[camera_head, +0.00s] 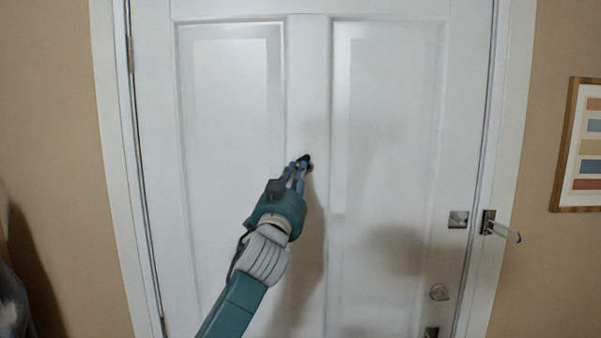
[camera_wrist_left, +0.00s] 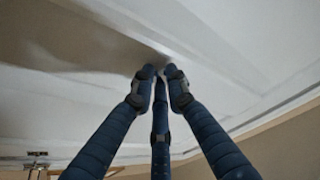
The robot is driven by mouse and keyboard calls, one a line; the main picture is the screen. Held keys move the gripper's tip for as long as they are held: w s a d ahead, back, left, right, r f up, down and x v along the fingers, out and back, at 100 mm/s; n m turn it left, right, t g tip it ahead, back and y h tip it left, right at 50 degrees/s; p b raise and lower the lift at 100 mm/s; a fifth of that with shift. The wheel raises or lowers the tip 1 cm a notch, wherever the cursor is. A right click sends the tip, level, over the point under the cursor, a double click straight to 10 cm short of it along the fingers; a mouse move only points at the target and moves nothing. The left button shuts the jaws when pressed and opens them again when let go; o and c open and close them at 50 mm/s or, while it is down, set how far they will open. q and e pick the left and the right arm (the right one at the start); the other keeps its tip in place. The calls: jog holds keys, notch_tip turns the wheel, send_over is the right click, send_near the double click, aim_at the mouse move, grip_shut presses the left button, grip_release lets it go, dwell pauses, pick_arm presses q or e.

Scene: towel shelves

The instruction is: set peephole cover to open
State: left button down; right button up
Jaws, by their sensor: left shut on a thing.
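The white door (camera_head: 386,120) fills the middle of the head view and is closed in its frame. The small dark peephole cover (camera_head: 306,158) is on the strip between its two upper panels. My left gripper (camera_head: 300,166) reaches up from below, its fingertips at the cover and shut on it. The fingertips hide part of the cover, so I cannot tell how far it is turned. In the left wrist view the fingertips (camera_wrist_left: 160,76) are close together against the white door (camera_wrist_left: 80,40). The cover is hidden there. My right gripper is not in view.
A latch plate (camera_head: 458,219) and a swing bar guard (camera_head: 500,228) sit at the door's right edge. A round lock (camera_head: 439,292) and a dark fitting (camera_head: 431,332) are below. A framed picture (camera_head: 580,145) hangs on the right wall. The door panels are clear.

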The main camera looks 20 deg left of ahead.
pick_arm(q)
jog(key=m+h, duration=0.1)
jog(key=m, duration=0.1)
jog(key=a+r+m+h, duration=0.1)
jog(key=m, duration=0.2)
jog(key=r+m+g+h, duration=0.1)
jog(key=m, duration=0.1)
jog(key=shift+s+a, duration=0.25)
jog(key=m, duration=0.1)
jog(key=r+m+g+h, duration=0.1)
jog(key=m, duration=0.1)
jog(key=shift+a, duration=0.1)
jog(key=shift+r+m+g, duration=0.2)
jog(key=shift+m+g, duration=0.1)
jog(key=shift+m, duration=0.4)
jog(key=shift+r+m+g, duration=0.15)
jog(key=shift+m+g, duration=0.15)
jog(key=shift+m, duration=0.4)
jog(key=c, duration=2)
grip_release()
jog(key=shift+c, duration=0.2)
jog(key=s+a, duration=0.1)
jog(key=s, duration=1.1)
jog(key=shift+f, duration=0.4)
